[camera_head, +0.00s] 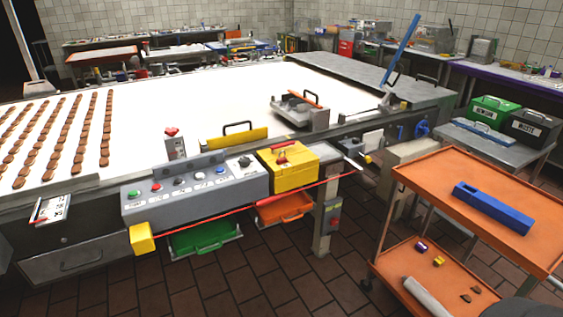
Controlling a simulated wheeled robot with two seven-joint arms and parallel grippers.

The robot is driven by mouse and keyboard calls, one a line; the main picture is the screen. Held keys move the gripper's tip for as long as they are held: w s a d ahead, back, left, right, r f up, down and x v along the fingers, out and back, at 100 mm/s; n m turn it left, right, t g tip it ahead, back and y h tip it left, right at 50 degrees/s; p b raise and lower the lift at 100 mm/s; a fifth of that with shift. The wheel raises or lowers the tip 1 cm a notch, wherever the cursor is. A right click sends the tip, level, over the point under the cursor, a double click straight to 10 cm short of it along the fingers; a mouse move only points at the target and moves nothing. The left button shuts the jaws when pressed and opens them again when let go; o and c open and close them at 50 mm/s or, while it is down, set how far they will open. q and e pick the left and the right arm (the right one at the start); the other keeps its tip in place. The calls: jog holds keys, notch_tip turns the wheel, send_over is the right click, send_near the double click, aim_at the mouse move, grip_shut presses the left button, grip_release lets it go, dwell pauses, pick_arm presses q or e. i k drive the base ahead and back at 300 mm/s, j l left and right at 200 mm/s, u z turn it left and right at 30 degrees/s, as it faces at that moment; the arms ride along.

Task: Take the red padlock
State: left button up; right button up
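No red item in view is clear enough to name as the padlock for certain. A small red piece (282,159) shows on the yellow box (297,179) at the right end of the grey control panel; its exact shape is too small to tell. Another small red piece (172,132) sits on top of a small grey box (176,148) at the table's front edge, and it may be a knob. Neither of my grippers is in view.
The grey control panel (205,197) juts out from the long white table (200,100), with a red cord (230,215) along its front. An orange cart (440,178) with a blue block (493,208) stands at the right. Brown tiled floor (230,285) is open in front.

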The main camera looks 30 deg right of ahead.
aim_at(283, 160)
jog(key=l+z, duration=0.2)
jog(key=z, duration=0.55)
